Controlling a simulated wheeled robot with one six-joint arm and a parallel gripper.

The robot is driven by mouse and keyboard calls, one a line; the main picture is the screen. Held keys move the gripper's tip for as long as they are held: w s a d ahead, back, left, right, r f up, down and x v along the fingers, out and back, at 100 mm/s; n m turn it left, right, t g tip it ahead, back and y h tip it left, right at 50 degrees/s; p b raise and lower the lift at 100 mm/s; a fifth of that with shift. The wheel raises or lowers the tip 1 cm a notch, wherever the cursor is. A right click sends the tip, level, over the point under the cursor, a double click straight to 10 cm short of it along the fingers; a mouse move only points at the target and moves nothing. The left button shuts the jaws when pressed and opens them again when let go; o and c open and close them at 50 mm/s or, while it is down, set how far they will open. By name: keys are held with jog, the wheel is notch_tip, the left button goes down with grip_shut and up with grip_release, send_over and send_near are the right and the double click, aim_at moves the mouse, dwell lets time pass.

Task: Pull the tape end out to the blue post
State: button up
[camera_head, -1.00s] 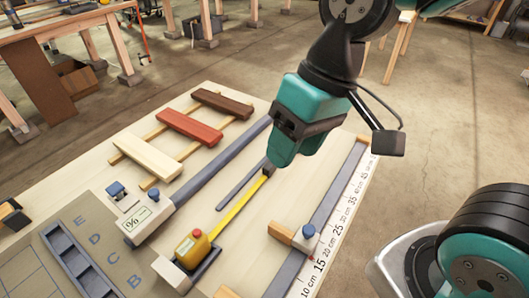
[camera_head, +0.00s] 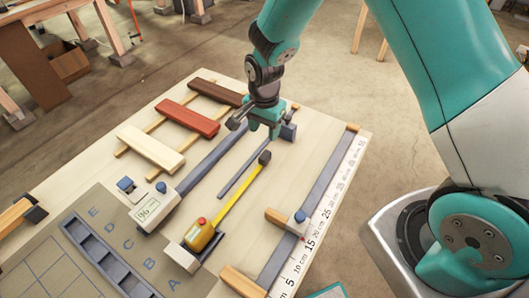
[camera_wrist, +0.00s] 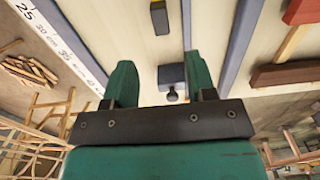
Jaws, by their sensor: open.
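A yellow tape (camera_head: 238,196) runs straight out of a yellow tape case (camera_head: 200,235) with a red button. Its dark end block (camera_head: 264,157) lies on the board, and it also shows in the wrist view (camera_wrist: 159,18). A blue post (camera_head: 288,131) stands beyond the tape end, apart from it; in the wrist view the blue post (camera_wrist: 172,78) shows between my fingers with a visible gap to the tape end. My gripper (camera_head: 262,128) is open and empty, pointing down near the post, beyond the tape end. Its teal fingers frame the post in the wrist view (camera_wrist: 160,68).
A thin grey strip (camera_head: 243,169) lies left of the tape. A long blue-grey rail with a slider (camera_head: 298,220) and a printed scale (camera_head: 325,212) run along the right. Cream, red and brown slats (camera_head: 188,118) lie left. A compartment tray (camera_head: 100,258) is front left.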

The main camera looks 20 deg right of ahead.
aim_at(264, 155)
notch_tip(264, 155, down, 11)
jog(key=shift+f+p, duration=0.2)
jog(key=shift+p, duration=0.95)
grip_shut()
jog(key=w+d+b, duration=0.2)
jog(key=d, duration=0.1)
jog(key=w+d+b, duration=0.1)
jog(key=d, duration=0.1)
jog(key=shift+w+d, duration=0.15)
jog(key=shift+w, duration=0.25)
